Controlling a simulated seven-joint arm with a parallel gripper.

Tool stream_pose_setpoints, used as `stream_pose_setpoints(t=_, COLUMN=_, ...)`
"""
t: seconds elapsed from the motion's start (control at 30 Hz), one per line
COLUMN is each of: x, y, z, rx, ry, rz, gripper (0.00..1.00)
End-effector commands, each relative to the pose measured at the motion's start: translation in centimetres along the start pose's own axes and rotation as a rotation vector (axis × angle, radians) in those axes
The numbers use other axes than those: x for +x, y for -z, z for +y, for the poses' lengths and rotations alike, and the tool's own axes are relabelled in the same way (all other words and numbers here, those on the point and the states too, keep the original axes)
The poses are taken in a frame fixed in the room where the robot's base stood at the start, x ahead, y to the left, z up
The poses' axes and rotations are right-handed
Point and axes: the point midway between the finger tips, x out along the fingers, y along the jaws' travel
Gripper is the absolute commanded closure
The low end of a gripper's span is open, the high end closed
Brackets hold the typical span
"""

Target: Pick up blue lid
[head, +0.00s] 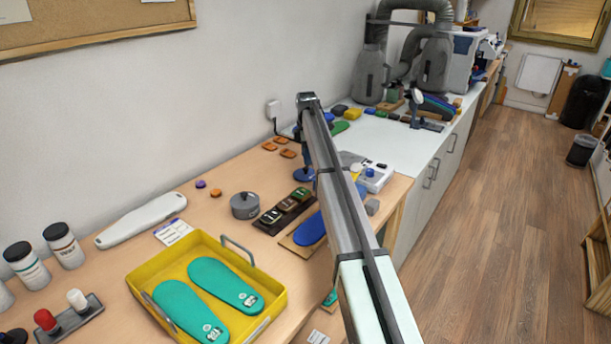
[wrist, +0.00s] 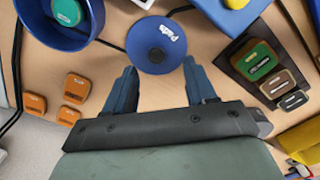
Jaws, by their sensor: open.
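In the head view the blue lid (head: 304,175) shows beside my arm, which partly hides that area. My gripper (wrist: 159,68) is open and empty, with its two blue fingers apart. In the wrist view the fingertips point at the lid's near edge, one on each side. I cannot tell their exact height above it.
A blue round container (wrist: 97,43) with a green pad inside stands left of the lid. Several orange pads (wrist: 76,87) lie at the left. A dark tray (wrist: 237,53) with colored pieces is at the right. A yellow tray (head: 212,241) holds teal insoles; a grey pot (head: 245,206) stands nearby.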

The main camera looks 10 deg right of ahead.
Motion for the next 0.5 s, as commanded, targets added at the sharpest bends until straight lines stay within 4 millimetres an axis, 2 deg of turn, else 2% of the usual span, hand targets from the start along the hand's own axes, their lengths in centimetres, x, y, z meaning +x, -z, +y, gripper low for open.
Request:
stream_pose_setpoints(t=0.17, x=0.9, y=0.1, z=0.2, rx=0.000, ry=0.000, rz=0.000, gripper=0.44)
stream_pose_setpoints(t=0.5, x=5.0, y=0.3, z=0.6, rx=0.000, ry=0.000, rz=0.000, gripper=0.44)
